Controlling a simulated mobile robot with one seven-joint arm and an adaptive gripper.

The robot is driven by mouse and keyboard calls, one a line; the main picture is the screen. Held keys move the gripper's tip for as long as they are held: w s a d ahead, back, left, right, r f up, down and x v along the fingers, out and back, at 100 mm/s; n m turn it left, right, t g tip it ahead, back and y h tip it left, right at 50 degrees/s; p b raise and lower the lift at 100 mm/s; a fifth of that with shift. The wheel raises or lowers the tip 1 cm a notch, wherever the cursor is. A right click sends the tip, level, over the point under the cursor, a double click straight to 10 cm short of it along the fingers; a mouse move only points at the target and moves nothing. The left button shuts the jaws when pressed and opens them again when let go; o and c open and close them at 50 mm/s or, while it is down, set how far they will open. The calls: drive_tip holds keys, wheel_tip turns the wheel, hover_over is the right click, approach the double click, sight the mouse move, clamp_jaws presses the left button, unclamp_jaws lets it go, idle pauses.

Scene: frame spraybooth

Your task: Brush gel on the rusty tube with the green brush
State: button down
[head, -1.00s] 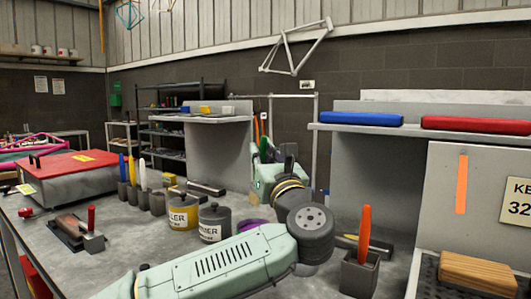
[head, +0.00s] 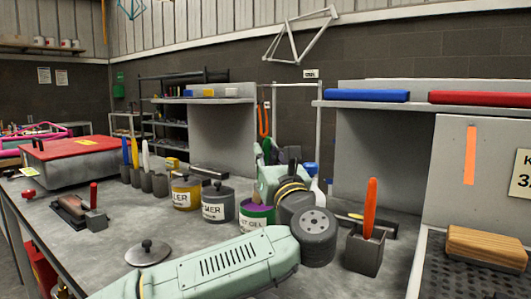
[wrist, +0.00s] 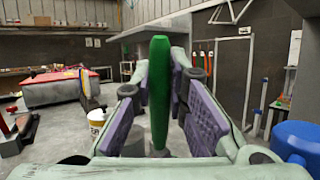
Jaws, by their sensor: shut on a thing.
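My gripper (wrist: 160,100) is shut on the upright green brush (wrist: 159,85), whose green handle stands between the purple pads in the wrist view. In the head view my gripper (head: 267,165) is raised over the bench, and the brush's bristle end is hidden there. A pot with a purple rim and a label ending in "GEL" (head: 256,217) stands just below my gripper, partly hidden by my arm. I cannot make out the rusty tube for certain in either view.
Yellow (head: 186,192) and dark grey (head: 218,203) labelled pots stand left of the gel pot. A grey holder (head: 364,252) with an orange-handled tool stands right of my arm.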

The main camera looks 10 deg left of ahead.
drive_tip(key=shift+f+b, duration=0.5)
drive_tip(key=shift+f, duration=0.1)
idle(0.7)
idle(0.5)
drive_tip(key=shift+r+p, duration=2.35)
drive_tip(key=shift+r, duration=1.25)
